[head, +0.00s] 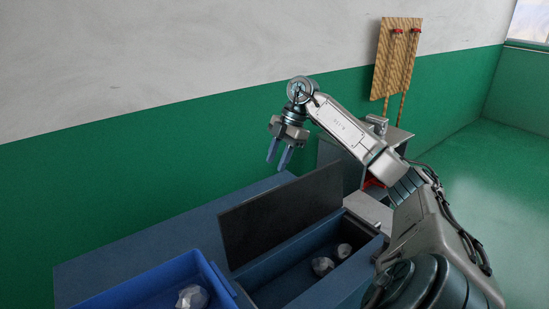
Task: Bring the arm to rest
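My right arm reaches up from the lower right in the head view. Its gripper (279,158) hangs with the fingers pointing down, above the back of the blue bench and the dark upright panel. The two fingers stand apart with a gap, and nothing shows between them. My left gripper is not in the picture.
A blue tray (222,281) at the bottom left holds a crumpled foil ball (192,297). A bin (269,292) beside it holds crumpled foil pieces (322,266), with a dark panel (270,216) standing behind. A sink with a tap (377,121) stands behind my arm.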

